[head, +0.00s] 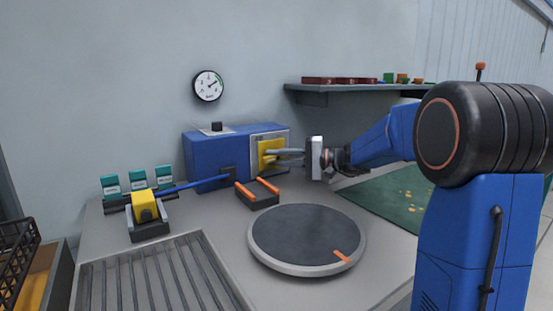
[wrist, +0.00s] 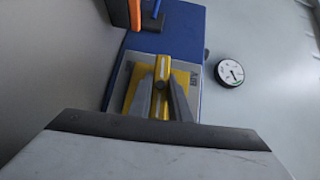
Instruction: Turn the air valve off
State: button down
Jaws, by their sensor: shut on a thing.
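A blue box (head: 207,158) stands against the back wall, with a pale panel carrying a yellow plate and handle (head: 265,148). In the wrist view the yellow handle (wrist: 162,70) is a narrow bar running nearly up and down the picture, with a dark round hub on it. My gripper (head: 272,154) reaches in from the right, level, its fingertips at the handle. In the wrist view its two grey fingers (wrist: 159,92) lie either side of the bar, shut on it. The fingers hide part of the plate.
A round dark turntable (head: 300,237) and an orange-tipped black fork block (head: 257,193) stand in front. A yellow block (head: 143,206) on a black base with a blue rod is at left. A shelf (head: 350,87) and a gauge (head: 208,85) are on the wall.

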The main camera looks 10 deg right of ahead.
jog(key=shift+m+y, duration=0.3)
jog(key=shift+m, duration=0.1)
jog(key=c, duration=1.6)
grip_release()
jog(key=shift+c, duration=0.2)
